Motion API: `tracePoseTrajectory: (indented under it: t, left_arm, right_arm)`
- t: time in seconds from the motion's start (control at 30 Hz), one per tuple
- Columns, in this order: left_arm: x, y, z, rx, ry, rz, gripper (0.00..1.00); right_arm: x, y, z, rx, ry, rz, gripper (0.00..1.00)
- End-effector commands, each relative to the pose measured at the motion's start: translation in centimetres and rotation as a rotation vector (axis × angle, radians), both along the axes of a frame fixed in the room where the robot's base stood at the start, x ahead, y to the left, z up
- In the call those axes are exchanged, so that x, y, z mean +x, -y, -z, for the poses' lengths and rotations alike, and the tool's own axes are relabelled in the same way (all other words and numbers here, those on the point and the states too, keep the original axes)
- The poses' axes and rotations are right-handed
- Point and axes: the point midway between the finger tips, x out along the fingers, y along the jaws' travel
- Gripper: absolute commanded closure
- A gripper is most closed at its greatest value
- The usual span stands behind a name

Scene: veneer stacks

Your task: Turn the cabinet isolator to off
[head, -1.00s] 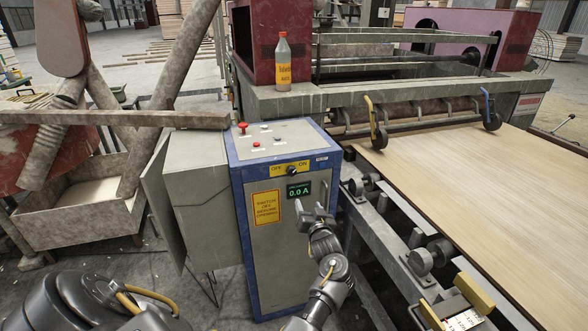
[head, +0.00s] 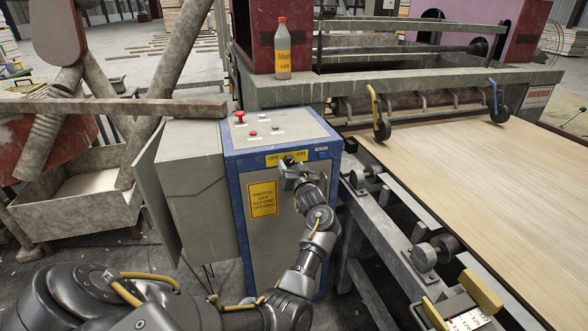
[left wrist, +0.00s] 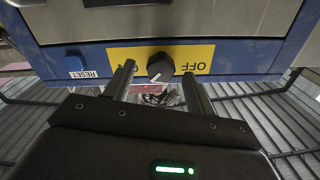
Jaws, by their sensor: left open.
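The isolator is a black rotary knob (left wrist: 160,67) on a yellow OFF/ON plate (head: 302,155) on the cabinet's (head: 232,172) blue-edged front. In the left wrist view the plate appears upside down, with OFF on the right and the other word mostly behind a finger. The knob's white mark is at its lower left, on the side away from OFF. My left gripper (head: 290,172) is open just in front of the knob. In the left wrist view its fingers (left wrist: 158,75) stand either side of the knob, apparently without gripping it. My right gripper is out of view.
A red mushroom button (head: 239,117) and small buttons are on the cabinet top. A blue RESET button (left wrist: 78,65) is beside the plate. A grey open door (head: 155,195) stands left of the cabinet. A bottle (head: 282,50) stands on the machine behind. A veneer sheet (head: 480,190) lies right.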

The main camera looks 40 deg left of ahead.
Motion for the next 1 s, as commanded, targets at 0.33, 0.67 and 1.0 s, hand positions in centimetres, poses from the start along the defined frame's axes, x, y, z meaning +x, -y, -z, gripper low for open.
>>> tracePoseTrajectory:
  t: [0.33, 0.67, 1.0]
  left_arm:
    - [0.27, -0.95, -0.04, -0.002, 0.000, 0.001, 0.45]
    - [0.26, -0.92, -0.03, -0.001, -0.001, 0.001, 0.75]
    - [0.25, -0.91, 0.04, -0.011, 0.014, 0.001, 0.89]
  right_arm:
    - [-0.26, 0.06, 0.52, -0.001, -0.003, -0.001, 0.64]
    - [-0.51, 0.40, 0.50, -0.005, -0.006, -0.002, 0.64]
    - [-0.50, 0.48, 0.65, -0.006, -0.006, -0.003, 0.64]
